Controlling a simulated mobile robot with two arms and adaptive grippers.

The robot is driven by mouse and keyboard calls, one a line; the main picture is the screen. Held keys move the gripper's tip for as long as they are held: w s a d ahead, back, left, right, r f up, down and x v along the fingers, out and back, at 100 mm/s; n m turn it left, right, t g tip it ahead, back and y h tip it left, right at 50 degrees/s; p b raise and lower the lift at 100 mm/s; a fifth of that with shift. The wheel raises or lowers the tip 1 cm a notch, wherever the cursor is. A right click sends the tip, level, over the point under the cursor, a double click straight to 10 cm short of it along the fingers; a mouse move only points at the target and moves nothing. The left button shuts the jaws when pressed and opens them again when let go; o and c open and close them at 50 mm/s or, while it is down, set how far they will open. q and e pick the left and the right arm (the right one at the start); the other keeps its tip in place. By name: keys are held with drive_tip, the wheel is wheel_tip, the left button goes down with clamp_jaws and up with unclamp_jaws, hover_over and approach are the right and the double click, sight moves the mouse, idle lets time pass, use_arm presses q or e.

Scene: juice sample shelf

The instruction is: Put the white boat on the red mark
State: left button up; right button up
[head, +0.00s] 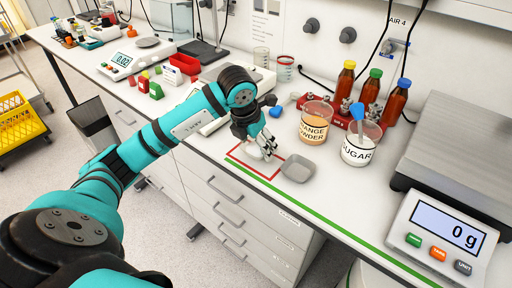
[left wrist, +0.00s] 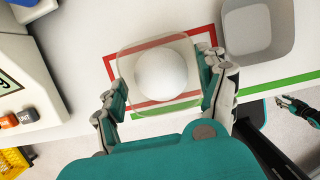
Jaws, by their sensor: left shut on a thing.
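The white boat (left wrist: 128,66) is a translucent square dish with a round white heap in it. My left gripper (left wrist: 163,92) is shut on it, with fingers at its left and right sides. In the head view the left gripper (head: 262,150) is over the table, and the boat (head: 252,152) is partly hidden beneath it. The red mark (head: 269,178) is a red outline on the white table; in the left wrist view its line (left wrist: 190,34) shows around and through the boat. Whether the boat touches the table is unclear. My right gripper (left wrist: 296,108) shows small at the wrist view's right edge.
A grey dish (head: 297,168) stands just right of the mark. The orange powder jar (head: 313,125), sugar jar (head: 360,147) and brown bottles (head: 371,92) stand behind. A green line (head: 330,222) runs along the front edge. A scale (head: 440,235) is at the right.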

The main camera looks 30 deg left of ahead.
use_arm(q)
wheel_tip(320, 180, down, 2)
drive_tip(key=shift+s+f, duration=0.1)
drive_tip(key=shift+f, duration=0.25)
drive_tip(key=o, duration=0.6)
drive_tip(key=shift+f, duration=0.1)
drive_tip(key=o, duration=0.5)
use_arm(e)
drive_tip(key=shift+w+a+r, duration=0.25)
drive_tip(key=shift+w+a, duration=0.05)
drive_tip(key=shift+a, duration=0.25)
drive_tip(key=shift+d, duration=0.1)
